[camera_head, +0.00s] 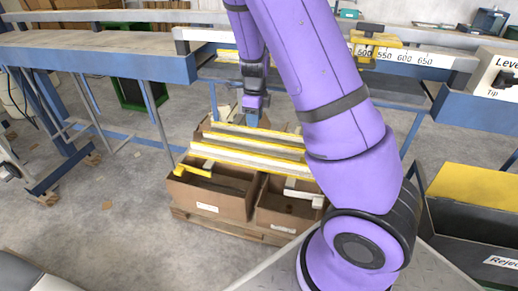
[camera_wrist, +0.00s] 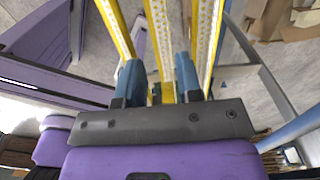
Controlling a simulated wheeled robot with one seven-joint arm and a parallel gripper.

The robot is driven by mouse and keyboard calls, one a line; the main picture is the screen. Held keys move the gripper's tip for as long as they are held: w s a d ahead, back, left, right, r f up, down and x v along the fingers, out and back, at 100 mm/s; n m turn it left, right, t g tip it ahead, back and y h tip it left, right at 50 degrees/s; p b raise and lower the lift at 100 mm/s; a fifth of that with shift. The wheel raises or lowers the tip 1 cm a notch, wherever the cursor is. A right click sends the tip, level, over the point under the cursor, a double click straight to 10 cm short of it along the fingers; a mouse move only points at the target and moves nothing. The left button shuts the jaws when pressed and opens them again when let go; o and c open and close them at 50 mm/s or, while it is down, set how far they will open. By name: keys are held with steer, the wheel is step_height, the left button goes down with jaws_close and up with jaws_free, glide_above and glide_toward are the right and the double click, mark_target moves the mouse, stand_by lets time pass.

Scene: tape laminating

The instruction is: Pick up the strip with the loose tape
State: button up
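Several long white strips with yellow edges (camera_head: 250,158) lie side by side across open cardboard boxes. My gripper (camera_head: 252,118) points down at the far side of these strips, behind my purple arm links. In the wrist view, my gripper (camera_wrist: 158,85) has its two blue fingers apart. A yellow-and-white strip (camera_wrist: 160,25) runs between the fingers in the picture, with a gap on each side. I cannot tell whether it is between the fingers or below them. Other strips (camera_wrist: 207,35) run on both sides. I cannot make out which strip has loose tape.
The cardboard boxes (camera_head: 210,198) stand on a wooden pallet. A blue-edged bench (camera_head: 90,68) is at the left. A bench with a numbered ruler (camera_head: 420,58) is behind. A dark reject bin (camera_head: 465,235) is at the right. Grey floor is free at the left.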

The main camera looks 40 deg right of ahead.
steer(key=f, duration=0.1)
glide_above(258, 143)
steer(key=f, duration=0.4)
steer(key=shift+w+a+f, duration=0.15)
steer(key=shift+a+f, duration=0.2)
steer(key=shift+d+f, duration=0.2)
steer(key=shift+f, duration=1.2)
steer(key=shift+d+f, duration=0.2)
steer(key=shift+f, duration=1.2)
steer(key=shift+c, duration=0.2)
jaws_close()
